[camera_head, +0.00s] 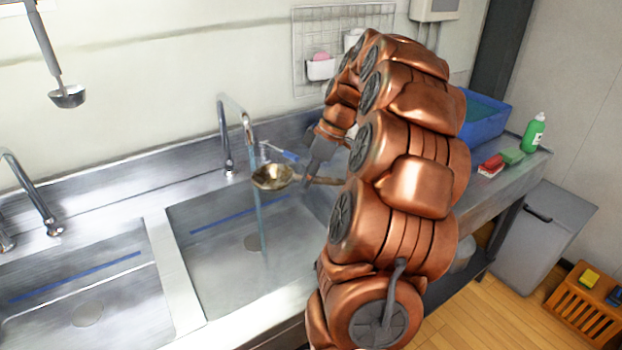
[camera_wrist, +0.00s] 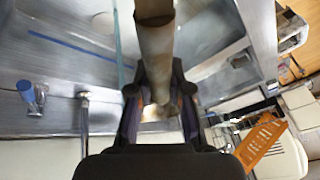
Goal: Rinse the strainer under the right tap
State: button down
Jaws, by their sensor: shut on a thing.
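The strainer (camera_head: 272,178) has a round metal bowl and a handle. In the head view it is held above the right basin (camera_head: 215,265), just below the right tap (camera_head: 247,128). A thin stream of water (camera_head: 262,225) from this tap runs down by the bowl into the basin; whether it passes through or just beside the bowl is unclear. My gripper (camera_head: 311,173) is shut on the handle, to the right of the bowl. In the wrist view the handle (camera_wrist: 157,45) runs between the fingers of my gripper (camera_wrist: 158,95); the bowl is not clearly seen.
A left tap (camera_head: 35,195) stands over the left basin (camera_head: 85,290). A ladle (camera_head: 67,96) hangs at upper left. A blue tub (camera_head: 485,112), a green bottle (camera_head: 535,132) and sponges (camera_head: 490,165) are on the right counter. My arm hides part of the counter.

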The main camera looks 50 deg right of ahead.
jog(key=w+d+f+p, duration=0.1)
jog(key=w+d+p, duration=0.1)
jog(key=w, duration=0.6)
jog(key=shift+w+d+f, duration=0.35)
jog(key=shift+w+f, duration=0.05)
dwell(0.4)
jog(key=shift+d+f, duration=0.1)
jog(key=shift+d, duration=0.05)
dwell(0.3)
jog(key=shift+s+d+b, duration=0.15)
jog(key=shift+d+b, duration=0.25)
jog(key=shift+d, duration=0.05)
